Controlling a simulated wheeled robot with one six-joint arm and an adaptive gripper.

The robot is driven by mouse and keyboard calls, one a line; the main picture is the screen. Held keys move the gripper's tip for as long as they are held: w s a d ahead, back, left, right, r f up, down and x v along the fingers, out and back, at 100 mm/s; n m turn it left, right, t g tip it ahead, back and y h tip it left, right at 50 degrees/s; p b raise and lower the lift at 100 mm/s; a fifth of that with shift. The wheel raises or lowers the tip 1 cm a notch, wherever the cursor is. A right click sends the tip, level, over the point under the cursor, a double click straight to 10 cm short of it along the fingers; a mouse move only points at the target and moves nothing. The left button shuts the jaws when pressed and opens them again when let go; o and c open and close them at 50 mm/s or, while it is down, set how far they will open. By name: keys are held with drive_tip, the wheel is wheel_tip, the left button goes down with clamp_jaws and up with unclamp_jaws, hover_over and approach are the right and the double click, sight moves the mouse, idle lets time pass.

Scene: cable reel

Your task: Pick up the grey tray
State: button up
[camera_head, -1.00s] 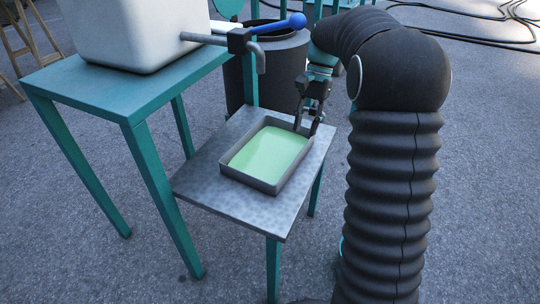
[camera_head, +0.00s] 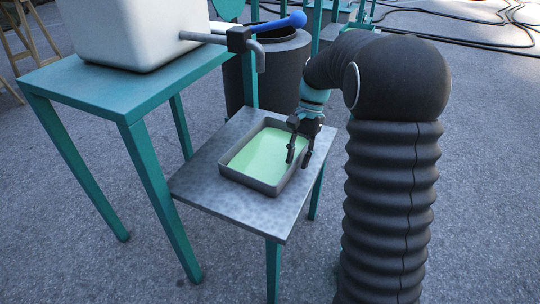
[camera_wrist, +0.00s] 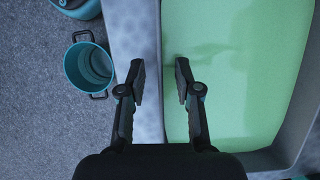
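The grey tray (camera_head: 264,185) is a shallow rectangular pan with pale green contents. It lies flat on a small metal-topped table (camera_head: 207,190). My gripper (camera_head: 298,157) is at the tray's right wall, pointing down. Its fingers are open, one on the tray's inner side over the green and one on the outer side. In the wrist view my gripper (camera_wrist: 160,82) is open and empty, with the grey tray's wall (camera_wrist: 172,30) between the fingers. I cannot tell whether either finger touches the wall.
A taller teal table (camera_head: 100,88) at left bears a white container (camera_head: 130,30) with a blue-handled tap (camera_head: 240,40) reaching right. A dark barrel (camera_head: 285,75) stands behind the small table. A teal pot (camera_wrist: 90,66) stands on the ground. Hoses (camera_head: 480,18) lie at the back right.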

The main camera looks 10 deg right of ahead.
clamp_jaws()
drive_tip(key=shift+r, duration=0.2)
drive_tip(key=shift+r+p, duration=0.4)
drive_tip(key=shift+r, duration=1.2)
drive_tip(key=shift+w+d+p, duration=0.5)
drive_tip(key=shift+w+d, duration=1.35)
drive_tip(key=shift+w, duration=0.5)
drive_tip(key=shift+w+d+p, duration=0.5)
drive_tip(key=shift+w+d, duration=1.35)
drive_tip(key=shift+w, duration=0.5)
drive_tip(key=shift+w+d+p, duration=0.5)
drive_tip(key=shift+w+d, duration=1.35)
drive_tip(key=shift+w, duration=0.5)
drive_tip(key=shift+d, duration=0.1)
drive_tip(key=shift+r+p, duration=0.7)
drive_tip(key=shift+r, duration=0.05)
drive_tip(key=shift+f, duration=0.1)
